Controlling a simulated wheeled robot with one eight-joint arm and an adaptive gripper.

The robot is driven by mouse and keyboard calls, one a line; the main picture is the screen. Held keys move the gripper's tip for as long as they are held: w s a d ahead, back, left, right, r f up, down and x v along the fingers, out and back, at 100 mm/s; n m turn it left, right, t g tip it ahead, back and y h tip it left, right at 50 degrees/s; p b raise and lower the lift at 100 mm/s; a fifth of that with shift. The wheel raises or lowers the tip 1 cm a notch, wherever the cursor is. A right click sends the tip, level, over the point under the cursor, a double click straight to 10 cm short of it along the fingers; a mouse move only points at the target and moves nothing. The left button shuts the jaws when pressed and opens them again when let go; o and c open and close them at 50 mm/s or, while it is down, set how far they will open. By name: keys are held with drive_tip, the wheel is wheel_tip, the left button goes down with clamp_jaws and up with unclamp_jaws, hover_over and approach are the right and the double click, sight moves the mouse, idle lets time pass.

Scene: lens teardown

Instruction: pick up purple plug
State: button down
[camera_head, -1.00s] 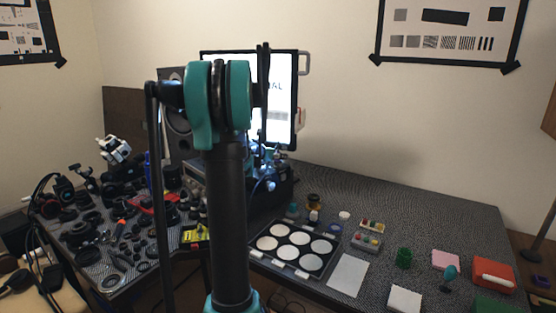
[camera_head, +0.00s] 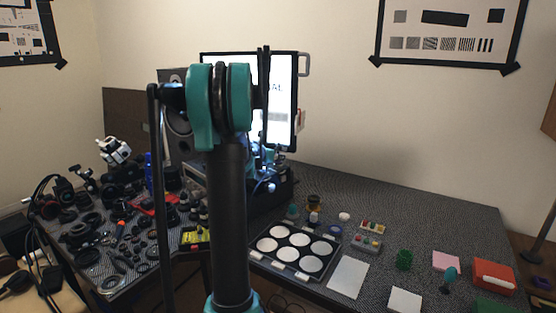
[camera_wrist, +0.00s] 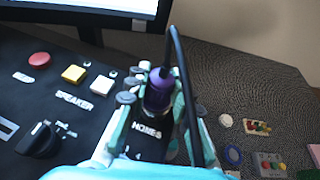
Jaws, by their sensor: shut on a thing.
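The purple plug (camera_wrist: 159,88) shows in the middle of the wrist view, with a black cable rising from it. It stands at the black panel marked with white lettering that reads like "PHONES". My gripper (camera_wrist: 157,101) has its pale teal fingers on both sides of the plug and is shut on it. In the head view my arm covers much of this area, and the plug cannot be made out there.
The panel carries a red button (camera_wrist: 39,59), a yellow button (camera_wrist: 73,74), a white button (camera_wrist: 103,85) and a black knob (camera_wrist: 40,140). A bright screen (camera_head: 283,95) stands behind. A tray of white discs (camera_head: 326,241) lies on the table to the right.

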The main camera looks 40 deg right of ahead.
drive_tip(key=shift+r, duration=0.15)
wheel_tip(320, 180, up, 20)
idle(0.4)
drive_tip(key=shift+s, duration=0.1)
